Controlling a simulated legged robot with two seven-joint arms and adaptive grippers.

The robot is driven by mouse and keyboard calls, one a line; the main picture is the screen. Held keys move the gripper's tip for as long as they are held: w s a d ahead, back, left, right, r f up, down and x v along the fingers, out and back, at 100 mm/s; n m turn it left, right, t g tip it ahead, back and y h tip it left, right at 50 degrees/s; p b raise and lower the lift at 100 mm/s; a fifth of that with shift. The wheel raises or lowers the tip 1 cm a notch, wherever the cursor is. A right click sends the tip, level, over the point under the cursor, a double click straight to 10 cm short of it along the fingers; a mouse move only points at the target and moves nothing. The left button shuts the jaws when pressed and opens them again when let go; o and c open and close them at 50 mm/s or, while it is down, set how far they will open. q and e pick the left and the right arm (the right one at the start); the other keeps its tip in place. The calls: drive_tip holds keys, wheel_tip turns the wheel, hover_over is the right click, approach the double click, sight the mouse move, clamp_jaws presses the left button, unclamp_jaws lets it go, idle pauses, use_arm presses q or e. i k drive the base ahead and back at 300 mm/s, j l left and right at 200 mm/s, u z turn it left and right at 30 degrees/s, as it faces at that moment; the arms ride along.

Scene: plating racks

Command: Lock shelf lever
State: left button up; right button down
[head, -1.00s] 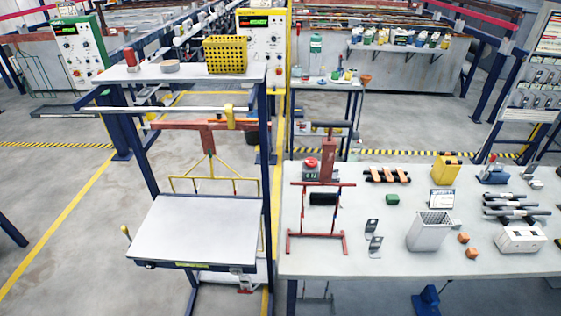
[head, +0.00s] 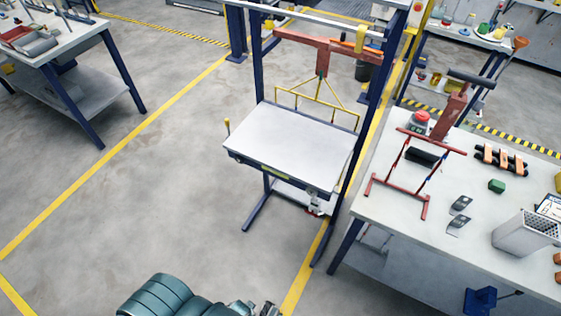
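The shelf (head: 290,138) is a flat white board on a dark blue upright frame, in the middle of the head view. A small lever with a yellow knob (head: 227,127) stands upright at the shelf's left front corner. A teal arm of mine enters at the bottom, left of centre, and looks like the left arm. Its metal end, apparently my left gripper (head: 256,307), is cut off by the bottom edge, well below and apart from the shelf and lever. Its fingers cannot be made out. My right gripper is out of view.
A white worktable (head: 400,207) with a red stand (head: 415,170) and a perforated metal bin (head: 525,232) is close on the right. Another table (head: 55,45) stands at the upper left. The floor left of and before the shelf is clear.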

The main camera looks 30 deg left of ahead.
sight(227, 121)
drive_tip(key=i+u, duration=0.1)
drive_tip(key=u, duration=0.4)
drive_tip(key=i+j+u, duration=0.1)
drive_tip(key=u, duration=0.35)
drive_tip(key=i+u, duration=0.15)
drive_tip(key=u, duration=0.35)
drive_tip(key=j+u, duration=0.35)
drive_tip(key=i+j+u, duration=0.1)
drive_tip(key=j+u, duration=0.15)
drive_tip(key=u, duration=0.15)
